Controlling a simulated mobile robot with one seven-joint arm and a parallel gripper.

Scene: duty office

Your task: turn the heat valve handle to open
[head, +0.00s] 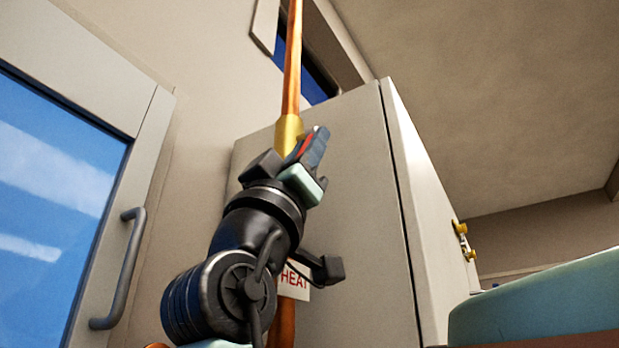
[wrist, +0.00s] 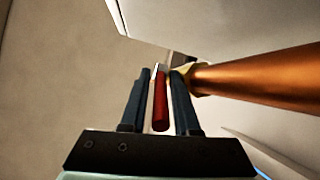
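The heat valve's red handle (wrist: 160,103) lies between my gripper's two fingers in the wrist view, with a narrow gap beside it. Only a thin red strip of the handle (head: 306,146) shows between the fingers in the head view. The brass valve body (head: 288,132) sits on the upright copper pipe (head: 293,62); part of the brass (wrist: 181,74) shows behind the right finger in the wrist view. My gripper (head: 312,148) is raised at the valve, its dark blue fingers around the handle and apart. I cannot tell whether either finger touches it.
A white HEAT sign (head: 293,281) hangs on the pipe below, partly behind my arm. A tall pale cabinet (head: 350,210) stands close behind the pipe. A glazed door (head: 55,190) with a grey pull handle (head: 128,270) is on the left. A teal-topped surface (head: 540,300) is at lower right.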

